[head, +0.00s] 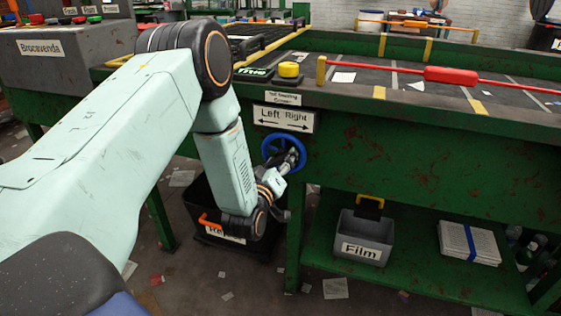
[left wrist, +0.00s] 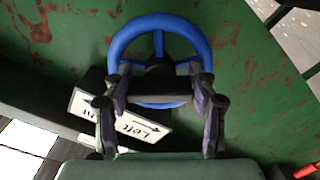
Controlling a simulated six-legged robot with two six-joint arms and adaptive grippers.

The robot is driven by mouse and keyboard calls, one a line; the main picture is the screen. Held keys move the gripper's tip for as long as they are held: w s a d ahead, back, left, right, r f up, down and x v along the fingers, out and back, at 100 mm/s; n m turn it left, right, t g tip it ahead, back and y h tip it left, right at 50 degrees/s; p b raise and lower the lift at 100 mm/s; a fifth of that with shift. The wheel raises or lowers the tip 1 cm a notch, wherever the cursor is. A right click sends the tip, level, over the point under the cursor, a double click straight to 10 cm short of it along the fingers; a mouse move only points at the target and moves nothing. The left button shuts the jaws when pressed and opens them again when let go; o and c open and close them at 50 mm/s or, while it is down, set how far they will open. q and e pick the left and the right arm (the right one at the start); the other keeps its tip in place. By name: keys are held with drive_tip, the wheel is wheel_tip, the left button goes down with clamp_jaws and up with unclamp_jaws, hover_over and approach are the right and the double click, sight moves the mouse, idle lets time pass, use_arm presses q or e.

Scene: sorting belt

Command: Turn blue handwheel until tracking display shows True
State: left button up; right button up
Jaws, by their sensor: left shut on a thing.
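The blue handwheel (head: 268,145) is on the front of the green machine, below the "Left Right" arrow sign (head: 284,119). In the left wrist view the blue handwheel (left wrist: 158,21) fills the upper middle. My left gripper (head: 290,160) is at the wheel; in the left wrist view its fingers (left wrist: 160,92) are on both sides of the wheel's lower part and shut on it. A small dark display (head: 254,72) with light green lettering sits on the machine's top edge; its text is too small to read surely. My right gripper is not in view.
A yellow button (head: 289,70) is beside the display. A dark bin (head: 203,215) stands below the wheel, partly behind my arm. A grey "Film" bin (head: 362,237) and white stack (head: 468,243) are on the lower shelf.

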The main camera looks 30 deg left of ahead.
use_arm(q)
drive_tip(key=shift+n+b, duration=0.3)
drive_tip(key=shift+n, duration=1.1)
drive_tip(key=o, duration=1.2)
drive_tip(key=shift+c, duration=0.2)
drive_tip(key=v, duration=1.2)
